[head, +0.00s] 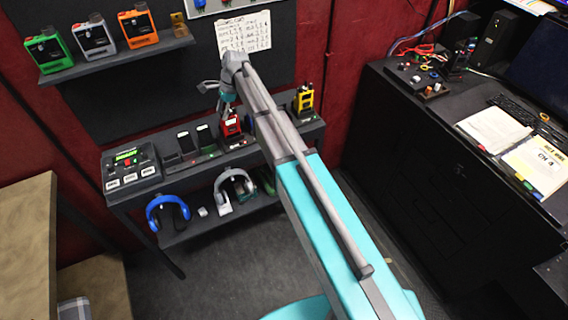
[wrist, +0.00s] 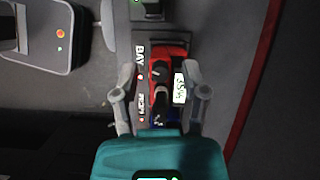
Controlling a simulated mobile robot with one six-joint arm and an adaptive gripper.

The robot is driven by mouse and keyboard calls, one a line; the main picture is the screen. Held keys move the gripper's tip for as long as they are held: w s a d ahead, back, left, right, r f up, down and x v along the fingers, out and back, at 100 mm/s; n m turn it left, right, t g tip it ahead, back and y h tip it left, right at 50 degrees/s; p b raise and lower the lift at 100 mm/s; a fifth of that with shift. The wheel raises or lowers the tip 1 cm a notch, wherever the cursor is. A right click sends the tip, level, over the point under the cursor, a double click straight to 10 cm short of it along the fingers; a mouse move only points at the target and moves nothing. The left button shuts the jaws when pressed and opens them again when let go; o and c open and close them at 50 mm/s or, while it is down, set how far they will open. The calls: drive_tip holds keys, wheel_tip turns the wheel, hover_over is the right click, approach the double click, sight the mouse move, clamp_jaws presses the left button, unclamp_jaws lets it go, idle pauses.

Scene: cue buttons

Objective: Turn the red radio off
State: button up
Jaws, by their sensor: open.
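The red radio (head: 231,126) stands in a charging dock on the upper deck of the rack in the head view. In the wrist view the red radio (wrist: 182,52) lies between my fingers, with a lit white display and black knobs on its top. My gripper (wrist: 159,80) is open, one finger on each side of the radio's top. Whether the fingers touch it I cannot tell. In the head view my gripper (head: 222,92) is just above the radio, and my arm hides part of the area to its right.
A yellow radio (head: 303,98) stands to the right on the same rack. Blue headphones (head: 168,211) and grey headphones (head: 233,185) lie below. Green, grey and orange radios stand on a wall shelf (head: 115,58).

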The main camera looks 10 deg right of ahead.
drive_tip(key=shift+s+m, duration=0.1)
drive_tip(key=shift+m, duration=0.6)
drive_tip(key=shift+d+r+p, duration=0.1)
drive_tip(key=shift+r+p, duration=0.3)
drive_tip(key=shift+p, duration=0.05)
drive_tip(key=p+v, duration=1.2)
drive_tip(key=v, duration=0.1)
drive_tip(key=s+d+f+n+h+b, duration=0.1)
drive_tip(key=s+d+f+n+b, duration=0.3)
drive_tip(key=s+f+b, duration=0.3)
drive_tip(key=s+d+f+n+h+b, duration=0.1)
drive_tip(key=s+d+f+n+b, duration=0.3)
drive_tip(key=s+f+b, duration=0.3)
drive_tip(key=s+d+f+n+t+h+b, duration=0.1)
drive_tip(key=s+d+f+n+b, duration=0.2)
drive_tip(key=s+d+f+b, duration=0.3)
drive_tip(key=shift+s+d+f+n+b, duration=0.15)
drive_tip(key=shift+s+f+n+b, duration=0.35)
drive_tip(key=shift+f+b, duration=1.55)
drive_tip(key=shift+f+p, duration=0.3)
drive_tip(key=shift+p, duration=0.1)
